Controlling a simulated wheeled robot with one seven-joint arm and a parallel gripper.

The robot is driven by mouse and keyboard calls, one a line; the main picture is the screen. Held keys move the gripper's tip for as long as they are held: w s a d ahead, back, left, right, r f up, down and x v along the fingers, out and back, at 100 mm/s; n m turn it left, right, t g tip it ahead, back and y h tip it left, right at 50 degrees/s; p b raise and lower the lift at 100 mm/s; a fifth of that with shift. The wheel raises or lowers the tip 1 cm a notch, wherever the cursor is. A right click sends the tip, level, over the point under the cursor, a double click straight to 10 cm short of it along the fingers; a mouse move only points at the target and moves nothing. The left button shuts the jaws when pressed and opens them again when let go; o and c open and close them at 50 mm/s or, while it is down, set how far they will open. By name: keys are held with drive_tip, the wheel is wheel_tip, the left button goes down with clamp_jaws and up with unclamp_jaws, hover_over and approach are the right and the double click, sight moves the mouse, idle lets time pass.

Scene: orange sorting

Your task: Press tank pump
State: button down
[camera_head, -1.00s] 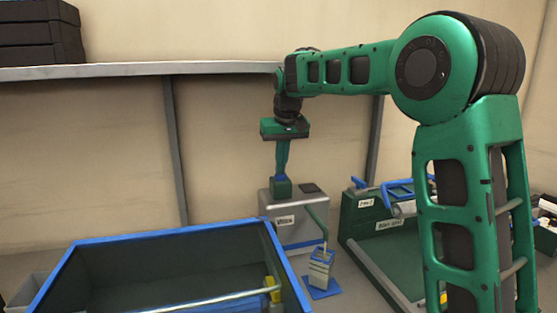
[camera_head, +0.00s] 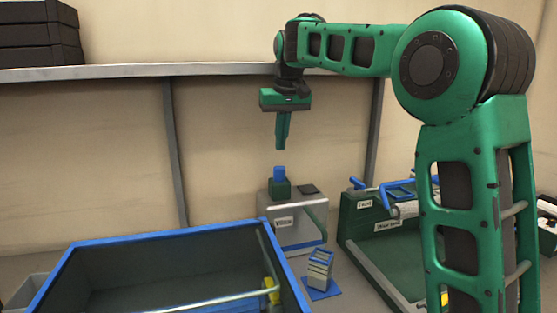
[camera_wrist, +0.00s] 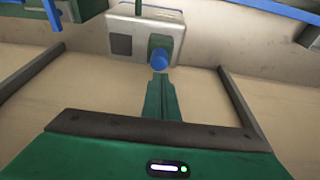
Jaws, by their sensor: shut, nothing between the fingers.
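The tank (camera_head: 297,222) is a grey box with a white label on its front, standing below the shelf. On its top left sits a green block with a blue pump button (camera_head: 279,172). My gripper (camera_head: 282,146) points straight down above the button, with a clear gap between them. Its green fingers are together and empty. In the wrist view, the tank (camera_wrist: 125,38) shows at the top, and the blue button (camera_wrist: 160,62) lies just beyond the tips of my gripper (camera_wrist: 160,76).
A blue-rimmed dark bin (camera_head: 150,238) fills the lower left. A small striped block stands on a blue base (camera_head: 322,290) in front of the tank. A green labelled tray (camera_head: 375,235) is to the right. A shelf (camera_head: 120,73) runs behind my arm.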

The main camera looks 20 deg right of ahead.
drive_tip(key=v, duration=0.4)
drive_tip(key=shift+r, duration=0.4)
idle(1.4)
drive_tip(key=s+d+f+m+g, duration=0.1)
drive_tip(key=s+d+f, duration=0.35)
drive_tip(key=s, duration=0.25)
drive_tip(key=s+d+f+m, duration=0.2)
drive_tip(key=s+d+f, duration=0.2)
drive_tip(key=s+d, duration=0.25)
drive_tip(key=s+d+f+m+g, duration=0.1)
drive_tip(key=s+d+f, duration=0.4)
drive_tip(key=s, duration=0.3)
drive_tip(key=s+f+m, duration=0.1)
drive_tip(key=s+f, duration=0.6)
drive_tip(key=s, duration=0.4)
drive_tip(key=s+f+m+g, duration=0.1)
drive_tip(key=s+f, duration=0.7)
drive_tip(key=s, duration=0.3)
drive_tip(key=shift+d, duration=0.45)
